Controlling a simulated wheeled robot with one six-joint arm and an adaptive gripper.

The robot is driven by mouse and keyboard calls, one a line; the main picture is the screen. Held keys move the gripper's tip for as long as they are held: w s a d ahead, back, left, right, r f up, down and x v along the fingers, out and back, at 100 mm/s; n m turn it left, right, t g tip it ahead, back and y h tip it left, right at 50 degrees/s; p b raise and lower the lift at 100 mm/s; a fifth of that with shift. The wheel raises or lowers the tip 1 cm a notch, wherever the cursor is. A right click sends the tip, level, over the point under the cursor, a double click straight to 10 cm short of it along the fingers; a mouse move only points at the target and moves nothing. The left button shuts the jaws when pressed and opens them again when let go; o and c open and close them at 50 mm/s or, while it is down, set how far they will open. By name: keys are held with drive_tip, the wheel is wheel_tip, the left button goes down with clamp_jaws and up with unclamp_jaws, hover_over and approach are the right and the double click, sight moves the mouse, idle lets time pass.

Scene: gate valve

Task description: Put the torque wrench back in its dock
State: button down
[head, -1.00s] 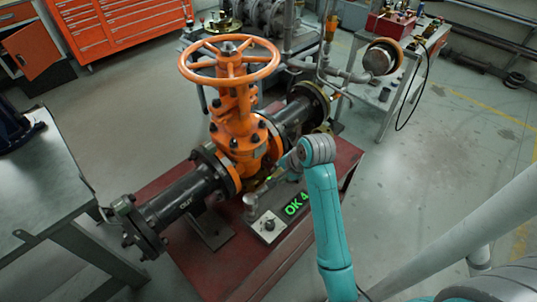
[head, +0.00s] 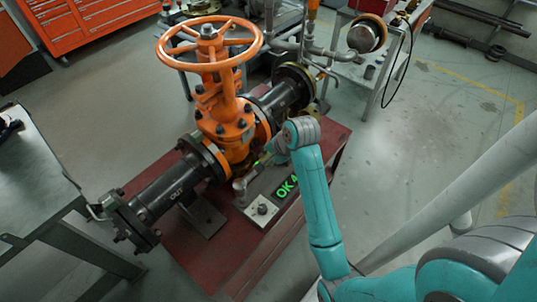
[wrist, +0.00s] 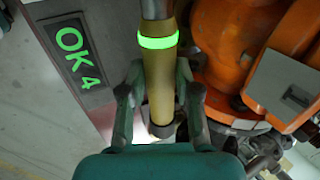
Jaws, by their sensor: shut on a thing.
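The torque wrench has a yellow handle (wrist: 160,85) with a lit green ring and a silver shaft running out of the top of the wrist view. My gripper (wrist: 158,100) is shut around the handle below the ring, one finger on each side. In the head view the wrench (head: 262,159) shows only as a small green glow and a bit of handle beside the valve; my wrist hides part of it. It lies just above the grey panel box (head: 262,209) with the lit "OK 4" display (wrist: 77,52). I cannot make out a dock.
The orange gate valve (head: 225,120) with its handwheel (head: 208,45) stands close left of my gripper, on a red base plate (head: 205,262). A silver post (head: 240,188) stands on the panel box. A grey bench (head: 35,185) is at left.

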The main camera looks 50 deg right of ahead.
drive_tip(key=shift+f, duration=2.75)
drive_tip(key=c, duration=0.7)
unclamp_jaws()
drive_tip(key=shift+c, duration=0.2)
drive_tip(key=shift+f, duration=0.15)
drive_tip(key=v, duration=1.2)
